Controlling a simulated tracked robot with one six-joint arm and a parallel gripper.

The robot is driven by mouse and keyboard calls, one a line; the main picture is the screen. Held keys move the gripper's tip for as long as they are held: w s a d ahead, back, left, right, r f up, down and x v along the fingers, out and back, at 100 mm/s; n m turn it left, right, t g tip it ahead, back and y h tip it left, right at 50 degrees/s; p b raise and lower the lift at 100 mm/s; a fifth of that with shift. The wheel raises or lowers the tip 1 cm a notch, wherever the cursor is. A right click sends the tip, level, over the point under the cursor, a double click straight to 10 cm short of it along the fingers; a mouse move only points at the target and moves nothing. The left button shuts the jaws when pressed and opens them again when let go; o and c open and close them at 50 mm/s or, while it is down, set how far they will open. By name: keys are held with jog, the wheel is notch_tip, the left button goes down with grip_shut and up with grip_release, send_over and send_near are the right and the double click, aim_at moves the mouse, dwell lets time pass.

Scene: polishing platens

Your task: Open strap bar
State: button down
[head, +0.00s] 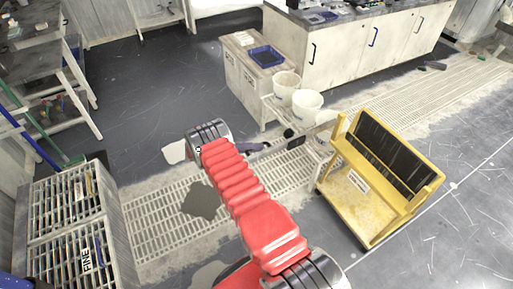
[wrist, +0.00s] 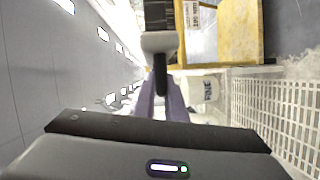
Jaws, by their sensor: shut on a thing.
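The yellow cart (head: 365,222) stands at the right in the head view, with a row of dark upright slats (head: 392,155) in it and a white label on its side. It also shows at the top right of the wrist view (wrist: 240,35). A pale bar end with a dark stem, which looks like the strap bar (wrist: 158,42), stands at the top centre of the wrist view, left of the cart. My gripper (wrist: 161,92) is shut on its dark stem between two purplish fingers. In the head view my gripper (head: 300,137) reaches the cart's left end; its fingertips are hard to make out there.
White buckets (head: 307,104) stand just behind my gripper, by a cabinet with a blue tray (head: 266,57). A slatted rack (head: 75,235) is at the lower left. Pale floor grating (head: 155,218) runs under my arm. Dark floor is open at the right and upper left.

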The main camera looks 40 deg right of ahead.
jog(key=shift+s+f, duration=0.15)
jog(key=shift+f, duration=0.15)
jog(key=c, duration=2)
grip_release()
jog(key=shift+d, duration=0.1)
jog(key=shift+o, duration=0.9)
jog(key=shift+r, duration=0.15)
jog(key=v, duration=1.3)
jog(key=shift+w+a, duration=0.25)
jog(key=shift+a, duration=0.05)
